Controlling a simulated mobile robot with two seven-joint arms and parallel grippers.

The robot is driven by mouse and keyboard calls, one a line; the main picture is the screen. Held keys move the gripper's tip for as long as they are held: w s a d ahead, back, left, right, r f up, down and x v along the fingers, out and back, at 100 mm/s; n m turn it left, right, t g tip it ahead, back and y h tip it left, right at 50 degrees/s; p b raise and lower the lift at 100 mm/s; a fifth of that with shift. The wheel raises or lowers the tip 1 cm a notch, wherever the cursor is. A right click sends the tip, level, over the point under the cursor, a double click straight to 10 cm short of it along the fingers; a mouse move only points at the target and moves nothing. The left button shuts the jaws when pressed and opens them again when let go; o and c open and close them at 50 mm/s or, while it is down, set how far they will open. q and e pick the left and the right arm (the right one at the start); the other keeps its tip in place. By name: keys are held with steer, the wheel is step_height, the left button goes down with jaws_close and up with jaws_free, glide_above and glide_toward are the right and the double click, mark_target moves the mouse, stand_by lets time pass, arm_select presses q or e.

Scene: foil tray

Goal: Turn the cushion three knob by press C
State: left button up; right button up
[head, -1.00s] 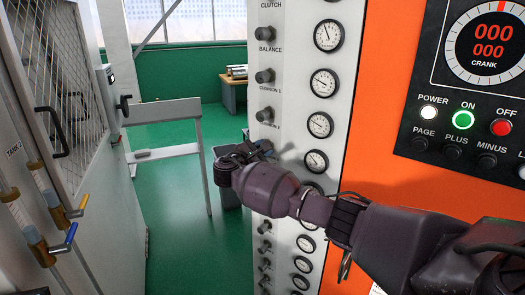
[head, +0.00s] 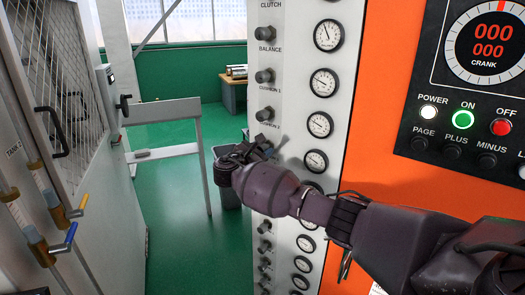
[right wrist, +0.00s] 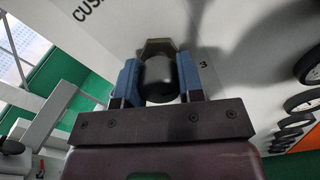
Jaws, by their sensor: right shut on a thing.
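The press panel (head: 285,185) is a tall grey-white strip with a column of dark knobs beside round gauges. My right gripper (head: 262,150) is at this column, just below the cushion 2 knob (head: 264,114). In the head view its fingers hide the knob there. In the right wrist view, the blue fingers of my right gripper (right wrist: 160,80) are shut on a dark knob (right wrist: 158,72), one on each side. The letters "CUS" and a "3" show on the panel around it, so it reads as the cushion three knob. My left gripper is not in view.
An orange press front (head: 382,110) with a control display (head: 485,45) and lit buttons is on the right. More knobs (head: 265,227) continue below my gripper. A grey cabinet (head: 35,110) with mesh stands left. Green floor (head: 175,195) lies open between them, with a grey barrier (head: 165,112).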

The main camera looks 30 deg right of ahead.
steer(key=o, duration=0.9)
steer(key=shift+a, duration=0.15)
steer(key=b+v, duration=0.1)
steer(key=v, duration=0.9)
steer(key=shift+s+a+b, duration=0.2)
steer(key=shift+a+b, duration=0.05)
steer(key=shift+b, duration=0.05)
stand_by(1.3)
